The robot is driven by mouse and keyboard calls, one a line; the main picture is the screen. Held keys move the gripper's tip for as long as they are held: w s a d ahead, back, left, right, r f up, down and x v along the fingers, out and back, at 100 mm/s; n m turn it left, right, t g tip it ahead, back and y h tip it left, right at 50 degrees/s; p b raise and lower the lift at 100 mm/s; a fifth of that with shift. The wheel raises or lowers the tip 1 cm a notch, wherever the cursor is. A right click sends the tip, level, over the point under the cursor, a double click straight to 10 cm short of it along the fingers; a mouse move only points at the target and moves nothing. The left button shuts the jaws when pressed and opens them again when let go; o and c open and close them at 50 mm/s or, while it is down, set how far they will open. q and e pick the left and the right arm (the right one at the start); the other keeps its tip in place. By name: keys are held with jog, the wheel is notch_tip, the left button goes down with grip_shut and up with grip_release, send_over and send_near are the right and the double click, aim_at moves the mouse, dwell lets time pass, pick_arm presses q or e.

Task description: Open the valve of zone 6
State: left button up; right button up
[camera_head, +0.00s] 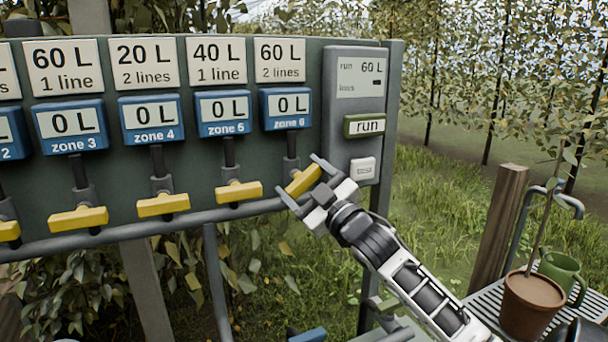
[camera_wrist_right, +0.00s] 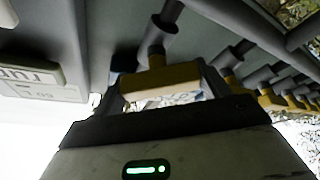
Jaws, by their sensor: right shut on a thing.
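The zone 6 valve has a yellow handle (camera_head: 303,180) below the blue zone 6 meter (camera_head: 287,108), which reads 0 L. The handle is tilted, its right end higher than its left, unlike the nearly level handles to its left. My right gripper (camera_head: 300,186) is shut on this handle, with one finger on each side. In the right wrist view the yellow handle (camera_wrist_right: 160,80) lies between the fingers. A card above the zone 6 meter reads 60 L, 2 lines. My left gripper is not in view.
Other yellow handles, such as the zone 5 handle (camera_head: 239,191), line the panel to the left. A grey control box (camera_head: 354,110) with a run button (camera_head: 368,125) is to the right. A potted plant (camera_head: 530,300) and green watering can (camera_head: 562,270) stand at lower right.

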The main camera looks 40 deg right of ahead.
jog(key=n+g+y, duration=0.1)
jog(key=n, duration=0.2)
jog(key=n+y, duration=0.1)
jog(key=n, duration=0.3)
jog(key=shift+g+y+p, duration=0.3)
jog(key=shift+g+p, duration=0.05)
jog(key=shift+g, duration=0.05)
jog(key=n+g, duration=0.1)
jog(key=n, duration=0.3)
jog(key=shift+f+n+g+y, duration=0.1)
jog(key=shift+n+g+y, duration=0.2)
jog(key=shift+n+g, duration=0.1)
jog(key=o, duration=1)
jog(key=shift+s, duration=0.1)
